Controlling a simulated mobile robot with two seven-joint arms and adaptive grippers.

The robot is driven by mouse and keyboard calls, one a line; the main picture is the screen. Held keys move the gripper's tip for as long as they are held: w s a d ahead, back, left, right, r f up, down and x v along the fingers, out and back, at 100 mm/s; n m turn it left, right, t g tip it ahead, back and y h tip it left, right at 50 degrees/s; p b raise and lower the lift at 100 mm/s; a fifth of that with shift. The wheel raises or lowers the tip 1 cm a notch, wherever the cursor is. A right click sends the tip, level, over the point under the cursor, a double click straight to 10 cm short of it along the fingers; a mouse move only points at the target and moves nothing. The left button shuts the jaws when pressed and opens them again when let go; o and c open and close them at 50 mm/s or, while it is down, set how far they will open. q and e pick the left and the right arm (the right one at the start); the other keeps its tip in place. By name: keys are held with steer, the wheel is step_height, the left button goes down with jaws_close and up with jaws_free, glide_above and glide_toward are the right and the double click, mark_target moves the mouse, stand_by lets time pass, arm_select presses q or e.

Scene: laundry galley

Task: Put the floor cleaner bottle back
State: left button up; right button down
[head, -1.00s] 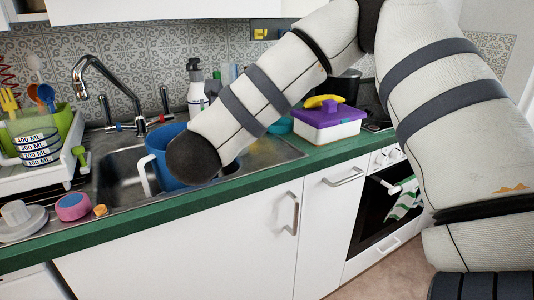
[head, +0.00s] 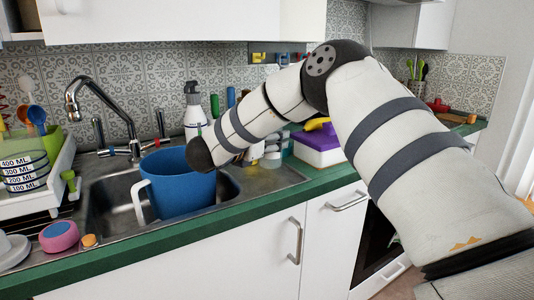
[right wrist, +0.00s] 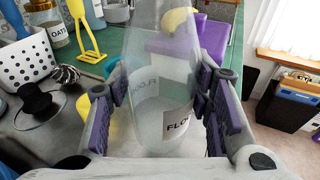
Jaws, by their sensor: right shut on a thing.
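The floor cleaner bottle (right wrist: 160,75) is a clear, see-through bottle with a white label; only the letters "FLO" can be read. It stands between the purple-padded fingers of my right gripper (right wrist: 162,88) in the right wrist view. The gripper is shut on it. Green counter and a purple-lidded box show behind and through the bottle. In the head view my right arm comes in from the right over the counter, and I cannot make out the bottle clearly there. My left gripper is not in view.
A blue bucket (head: 178,184) stands in the sink under the tap (head: 88,92). A white bottle with a dark top (head: 194,112) stands behind it. The purple-lidded box (head: 320,140) with a yellow banana-like item is at right. A dish rack (head: 50,180) is at left.

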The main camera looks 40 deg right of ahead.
steer(key=shift+w+d+f, duration=0.1)
steer(key=shift+d+f, duration=0.05)
steer(key=shift+f, duration=1.7)
steer(key=c, duration=0.8)
jaws_free()
steer(key=shift+r, duration=0.25)
steer(key=v, duration=1.2)
steer(key=shift+f, duration=0.2)
